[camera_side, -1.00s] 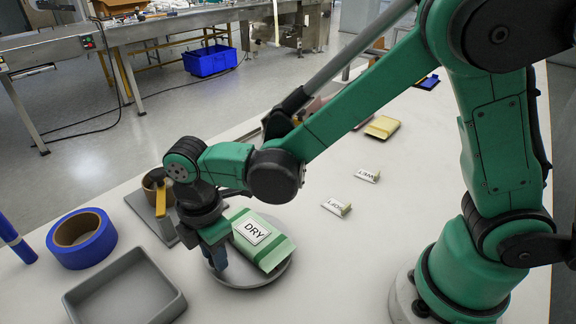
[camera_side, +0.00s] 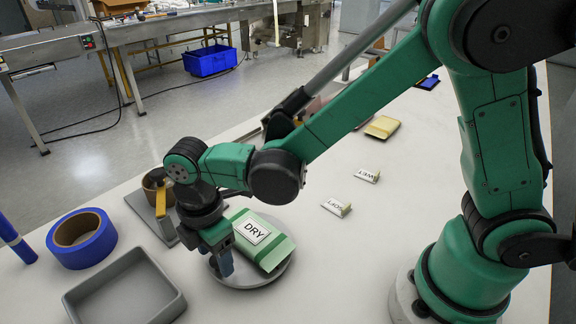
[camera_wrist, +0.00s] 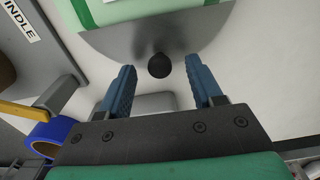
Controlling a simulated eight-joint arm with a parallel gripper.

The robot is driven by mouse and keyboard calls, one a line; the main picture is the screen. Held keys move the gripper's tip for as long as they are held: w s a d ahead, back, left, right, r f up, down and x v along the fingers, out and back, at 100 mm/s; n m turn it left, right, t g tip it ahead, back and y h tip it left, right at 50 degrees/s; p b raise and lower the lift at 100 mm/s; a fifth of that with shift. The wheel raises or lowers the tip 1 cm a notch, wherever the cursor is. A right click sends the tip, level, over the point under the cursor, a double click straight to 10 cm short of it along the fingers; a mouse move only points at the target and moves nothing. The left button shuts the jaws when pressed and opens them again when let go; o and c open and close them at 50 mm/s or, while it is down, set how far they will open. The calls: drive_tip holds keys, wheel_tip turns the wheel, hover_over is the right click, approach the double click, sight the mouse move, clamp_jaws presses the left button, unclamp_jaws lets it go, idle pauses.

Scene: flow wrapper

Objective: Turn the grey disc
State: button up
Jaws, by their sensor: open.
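The grey disc (camera_side: 262,282) lies flat on the white table in the side view, with a green pack (camera_side: 268,258) labelled DRY on top. In the wrist view the disc (camera_wrist: 205,28) shows at the top, with a dark round knob (camera_wrist: 159,65) by its near rim. My gripper (camera_wrist: 160,72) is open, one blue finger on each side of the knob, with a visible gap to both fingers. In the side view my gripper (camera_side: 222,264) points down at the disc's left edge; the knob is hidden there.
A grey tray (camera_side: 165,307) and blue tape roll (camera_side: 62,262) are at the left. A grey plate with a yellow handle (camera_side: 160,200) stands behind my gripper. WET (camera_side: 367,176) and SOFT (camera_side: 335,208) signs stand at the right, with a yellow pack (camera_side: 382,127) beyond.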

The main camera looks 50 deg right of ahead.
drive_tip(key=shift+r, duration=2.85)
drive_tip(key=s+d+r+m+t, duration=0.1)
drive_tip(key=d+r+m+t, duration=0.1)
drive_tip(key=d+m, duration=0.6)
drive_tip(key=s+d+r+m+t, duration=0.2)
drive_tip(key=d+m+t, duration=0.3)
drive_tip(key=d+m, duration=0.3)
drive_tip(key=shift+s+r+m, duration=0.15)
drive_tip(key=shift+s+m, duration=0.05)
drive_tip(key=shift+m, duration=0.7)
drive_tip(key=shift+d, duration=0.1)
